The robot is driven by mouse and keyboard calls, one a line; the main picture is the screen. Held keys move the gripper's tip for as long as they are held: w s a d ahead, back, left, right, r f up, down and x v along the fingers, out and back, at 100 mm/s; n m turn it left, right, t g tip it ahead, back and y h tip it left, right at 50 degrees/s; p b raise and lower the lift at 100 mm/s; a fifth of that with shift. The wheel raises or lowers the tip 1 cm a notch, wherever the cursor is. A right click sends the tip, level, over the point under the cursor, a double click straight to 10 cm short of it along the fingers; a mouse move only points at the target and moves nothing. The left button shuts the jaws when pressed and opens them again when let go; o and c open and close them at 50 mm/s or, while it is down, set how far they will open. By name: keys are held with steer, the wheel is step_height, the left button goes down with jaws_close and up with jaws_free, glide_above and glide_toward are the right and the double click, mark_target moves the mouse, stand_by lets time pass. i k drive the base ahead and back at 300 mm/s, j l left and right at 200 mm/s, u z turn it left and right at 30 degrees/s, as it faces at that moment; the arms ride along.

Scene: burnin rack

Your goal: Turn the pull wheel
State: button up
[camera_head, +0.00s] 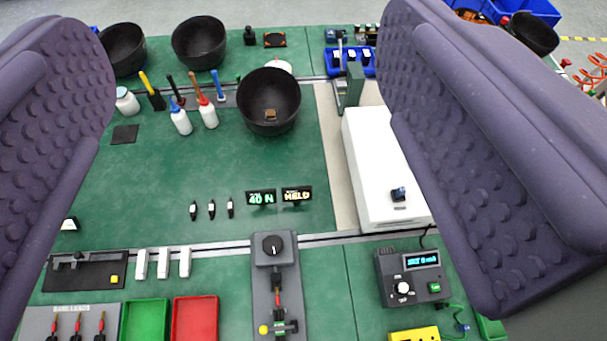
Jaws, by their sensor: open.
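A grey pull fixture (262,290) lies along the green bench at the bottom centre. A round black wheel (272,245) with a white pointer mark sits on its far end, and I take this as the pull wheel. A red and black piece and a green clamp with a yellow knob (264,329) lie along the near part of the fixture, cut by the lower edge. My gripper (248,150) shows as two wide-apart purple padded fingers at left and right. It is open and empty, and the wheel shows in the gap, apart from both fingers.
Two small displays (261,197) reading "40 N" and "HELD" stand beyond the fixture. Green (144,320) and red (195,318) trays are on its left. A dark meter box (412,275) and white box (385,165) are on the right. Black bowls and bottles stand farther back.

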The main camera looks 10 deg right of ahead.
mark_target(272, 245)
steer(key=k+l, duration=0.2)
steer(key=k+j, duration=0.15)
steer(key=k, duration=0.3)
steer(key=k+j, duration=0.2)
steer(key=k, duration=0.25)
